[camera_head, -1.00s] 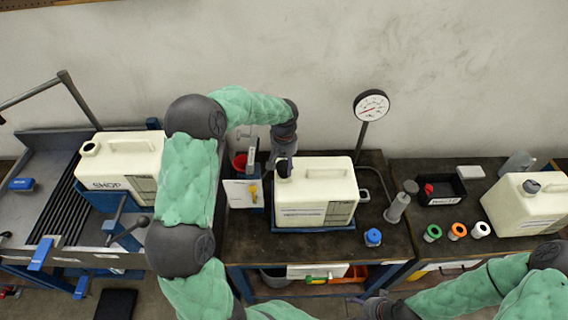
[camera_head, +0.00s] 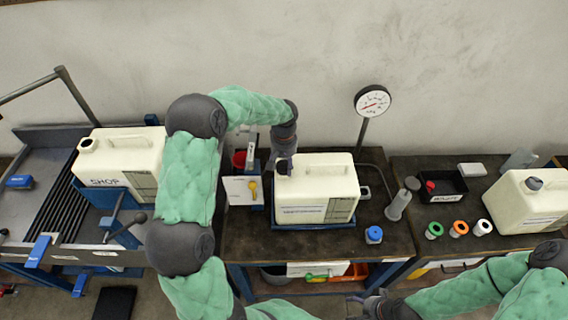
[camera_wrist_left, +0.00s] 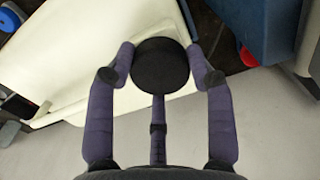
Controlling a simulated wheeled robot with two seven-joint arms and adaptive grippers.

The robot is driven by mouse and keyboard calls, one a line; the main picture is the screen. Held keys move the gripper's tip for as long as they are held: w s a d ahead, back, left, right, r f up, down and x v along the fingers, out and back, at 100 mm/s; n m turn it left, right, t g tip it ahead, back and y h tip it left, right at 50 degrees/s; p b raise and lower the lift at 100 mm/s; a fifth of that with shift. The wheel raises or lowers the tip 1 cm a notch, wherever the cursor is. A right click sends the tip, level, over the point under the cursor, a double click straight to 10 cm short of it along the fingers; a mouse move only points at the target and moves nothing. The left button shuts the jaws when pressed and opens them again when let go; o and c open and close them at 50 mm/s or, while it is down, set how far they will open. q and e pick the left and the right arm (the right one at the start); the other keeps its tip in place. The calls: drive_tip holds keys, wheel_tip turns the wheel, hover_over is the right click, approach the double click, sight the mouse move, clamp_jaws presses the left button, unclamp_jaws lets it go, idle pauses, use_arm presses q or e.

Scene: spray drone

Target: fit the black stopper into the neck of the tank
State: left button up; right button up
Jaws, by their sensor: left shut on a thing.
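The cream tank (camera_head: 318,190) stands upright on the middle bench, its neck at the top left corner. My left gripper (camera_head: 282,158) reaches down from above over that corner and is shut on the black stopper (camera_head: 284,167). In the left wrist view the fingers close on both sides of the round black stopper (camera_wrist_left: 160,66), with the cream tank (camera_wrist_left: 85,55) behind it. The neck is hidden below the stopper, so I cannot tell how far the stopper sits in it. My right gripper (camera_head: 366,304) is low at the bottom edge, away from the tank; its fingers are unclear.
Another cream tank (camera_head: 122,160) marked SHOP stands at left, and a third (camera_head: 530,203) at right. A gauge (camera_head: 372,101) rises behind the bench. A blue cap (camera_head: 374,235), a grey cylinder (camera_head: 398,205) and a black bin (camera_head: 443,187) stand to the right.

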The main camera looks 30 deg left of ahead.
sight(284, 165)
use_arm(q)
drive_tip(key=o, duration=1.6)
drive_tip(key=shift+o, duration=0.2)
wheel_tip(284, 165, up, 12)
drive_tip(key=shift+f, duration=0.1)
